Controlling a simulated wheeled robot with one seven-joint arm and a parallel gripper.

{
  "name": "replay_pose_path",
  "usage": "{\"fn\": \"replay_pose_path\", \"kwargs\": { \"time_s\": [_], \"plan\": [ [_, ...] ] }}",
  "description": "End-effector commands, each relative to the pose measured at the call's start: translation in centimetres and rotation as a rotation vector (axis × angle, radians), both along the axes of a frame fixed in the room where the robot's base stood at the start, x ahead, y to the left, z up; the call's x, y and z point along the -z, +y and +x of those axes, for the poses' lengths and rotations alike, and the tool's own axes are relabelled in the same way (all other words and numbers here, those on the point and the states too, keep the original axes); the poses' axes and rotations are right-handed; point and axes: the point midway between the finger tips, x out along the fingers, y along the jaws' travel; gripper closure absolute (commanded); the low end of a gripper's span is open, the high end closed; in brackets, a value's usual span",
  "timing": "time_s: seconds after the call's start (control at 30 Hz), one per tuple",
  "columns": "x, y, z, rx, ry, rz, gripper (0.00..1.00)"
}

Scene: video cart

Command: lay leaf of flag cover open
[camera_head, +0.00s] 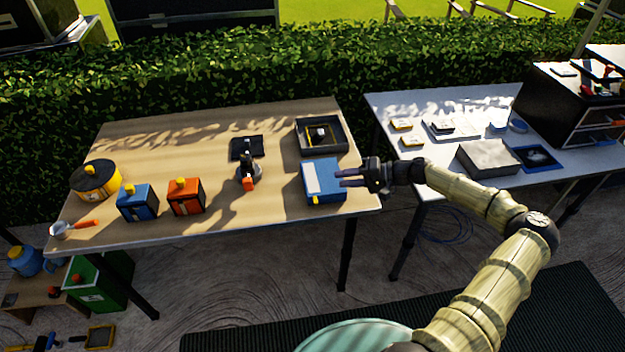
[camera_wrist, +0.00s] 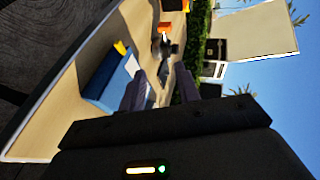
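A blue box-like thing (camera_head: 328,192), which looks like the flag cover, lies near the right front edge of the wooden table. It has a pale panel (camera_head: 312,178) on top and a yellow tab (camera_head: 316,200) at its front. It also shows in the wrist view (camera_wrist: 104,78), with the yellow tab (camera_wrist: 121,47) at its upper edge. Its leaf looks closed, but I cannot be sure. My gripper (camera_head: 342,177) is open, its two fingers pointing left at the cover's right side. In the wrist view the gap between the fingers (camera_wrist: 158,88) looks empty. Contact cannot be told.
A dark tray (camera_head: 300,148) stands behind the cover, and a dark device with an orange part (camera_head: 248,177) stands left. Orange (camera_head: 186,197) and blue (camera_head: 137,203) boxes stand farther left. A white table (camera_head: 380,104) with several items is at right, beyond a gap.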

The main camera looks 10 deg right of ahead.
Motion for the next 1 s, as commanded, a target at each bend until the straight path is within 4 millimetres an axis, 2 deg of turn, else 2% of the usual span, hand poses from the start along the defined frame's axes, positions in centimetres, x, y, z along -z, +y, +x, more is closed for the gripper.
{"fn": "replay_pose_path", "kwargs": {
  "time_s": [0.5,0.8,1.0],
  "plan": [
    [-0.4,-1.1,-2.9,0.001,0.000,-0.001,0.67],
    [-0.4,-1.1,-2.9,0.000,0.000,-0.001,0.67],
    [-1.8,-1.1,-2.9,0.000,0.001,-0.001,0.67]
  ]
}}
